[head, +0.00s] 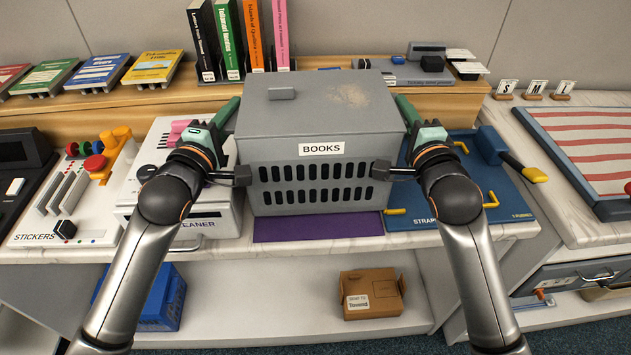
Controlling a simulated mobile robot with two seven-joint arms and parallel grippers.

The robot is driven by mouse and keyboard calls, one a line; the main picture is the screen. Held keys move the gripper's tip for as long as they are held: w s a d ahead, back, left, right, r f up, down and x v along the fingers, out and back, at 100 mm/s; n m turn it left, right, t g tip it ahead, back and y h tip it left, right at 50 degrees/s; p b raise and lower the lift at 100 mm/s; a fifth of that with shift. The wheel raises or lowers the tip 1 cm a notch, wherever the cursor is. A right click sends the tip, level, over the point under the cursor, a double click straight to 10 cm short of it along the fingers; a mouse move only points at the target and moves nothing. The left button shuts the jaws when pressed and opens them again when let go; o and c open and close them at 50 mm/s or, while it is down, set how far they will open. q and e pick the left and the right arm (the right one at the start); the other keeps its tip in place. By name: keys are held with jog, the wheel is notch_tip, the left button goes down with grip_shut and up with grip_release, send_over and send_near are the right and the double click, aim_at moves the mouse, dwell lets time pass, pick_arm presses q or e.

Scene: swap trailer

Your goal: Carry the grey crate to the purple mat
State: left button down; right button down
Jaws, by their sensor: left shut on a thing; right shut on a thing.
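The grey crate (320,178) is in the middle of the head view, upright, with a "BOOKS" label on its front and slots below it. Its flat grey top (315,98) carries a small handle and a brown smudge. The purple mat (318,227) shows as a strip in front of the crate's base; the crate hides the rest. I cannot tell whether the crate touches the mat or is just above it. My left gripper (227,112) is shut on the crate's left side. My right gripper (404,110) is shut on its right side. The crate partly hides both grips.
A white cleaner unit (222,222) stands close on the left and a blue strap board (462,205) on the right. Upright books (242,38) stand on the wooden ledge behind. A cardboard box (371,293) and a blue bin (160,302) sit on the shelf below.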

pick_arm(q)
jog(key=shift+f, duration=0.1)
